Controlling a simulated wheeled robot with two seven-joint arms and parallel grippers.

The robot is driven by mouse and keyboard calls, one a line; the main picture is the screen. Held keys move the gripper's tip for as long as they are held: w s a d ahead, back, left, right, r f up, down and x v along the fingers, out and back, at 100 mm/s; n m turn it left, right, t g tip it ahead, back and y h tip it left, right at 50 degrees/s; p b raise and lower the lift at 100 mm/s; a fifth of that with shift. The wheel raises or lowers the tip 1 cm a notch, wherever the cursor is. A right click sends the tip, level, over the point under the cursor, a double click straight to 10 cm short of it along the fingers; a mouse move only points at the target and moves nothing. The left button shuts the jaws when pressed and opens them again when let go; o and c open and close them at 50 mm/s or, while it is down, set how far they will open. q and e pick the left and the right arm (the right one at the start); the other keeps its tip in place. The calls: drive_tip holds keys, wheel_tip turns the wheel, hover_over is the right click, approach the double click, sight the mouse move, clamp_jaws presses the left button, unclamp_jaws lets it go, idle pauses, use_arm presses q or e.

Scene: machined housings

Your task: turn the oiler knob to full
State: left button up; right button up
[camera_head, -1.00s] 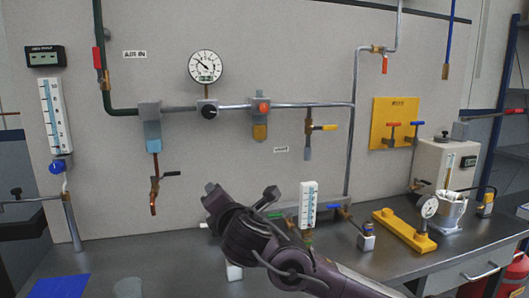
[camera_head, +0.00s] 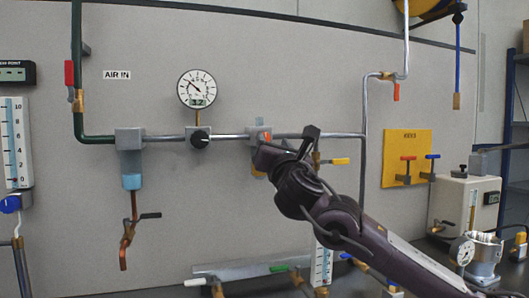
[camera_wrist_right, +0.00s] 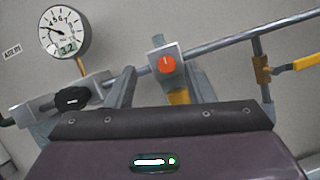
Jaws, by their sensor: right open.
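The oiler is a grey block on the horizontal pipe with a round orange knob and an amber bowl below. In the right wrist view the orange knob (camera_wrist_right: 166,63) faces me with a small pale mark on it, and the amber bowl (camera_wrist_right: 179,96) is partly hidden behind my gripper. In the head view only a bit of the orange knob (camera_head: 266,136) shows past my right gripper (camera_head: 286,146). That gripper is open and empty, its two fingers spread to either side of the oiler in the wrist view. I see no contact with the knob. My left gripper is out of view.
Left of the oiler sit a black regulator knob (camera_head: 199,138) and a round gauge (camera_head: 197,88). A yellow-handled valve (camera_head: 340,161) is close on the right. A yellow plate (camera_head: 406,158) with red and blue levers is further right. The bench lies below.

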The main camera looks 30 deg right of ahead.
sight(266, 137)
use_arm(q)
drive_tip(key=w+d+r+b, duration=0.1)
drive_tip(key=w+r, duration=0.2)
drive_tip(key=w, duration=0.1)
use_arm(e)
drive_tip(key=w+d, duration=0.1)
drive_tip(key=w, duration=0.1)
drive_tip(key=w+d+p, duration=0.1)
drive_tip(key=w, duration=0.1)
drive_tip(key=w+d, duration=0.1)
drive_tip(key=w, duration=0.2)
drive_tip(key=shift+r+p, duration=0.1)
drive_tip(key=shift+p, duration=0.2)
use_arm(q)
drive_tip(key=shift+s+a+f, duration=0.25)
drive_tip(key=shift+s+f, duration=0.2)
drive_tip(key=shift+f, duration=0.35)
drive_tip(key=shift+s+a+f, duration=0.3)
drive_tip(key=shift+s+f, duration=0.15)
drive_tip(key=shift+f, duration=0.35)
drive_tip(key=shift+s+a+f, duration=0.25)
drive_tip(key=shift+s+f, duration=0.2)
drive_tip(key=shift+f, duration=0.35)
use_arm(e)
drive_tip(key=shift+w+d+r, duration=0.1)
drive_tip(key=shift+w+d, duration=0.1)
drive_tip(key=shift+w, duration=0.2)
drive_tip(key=c, duration=1)
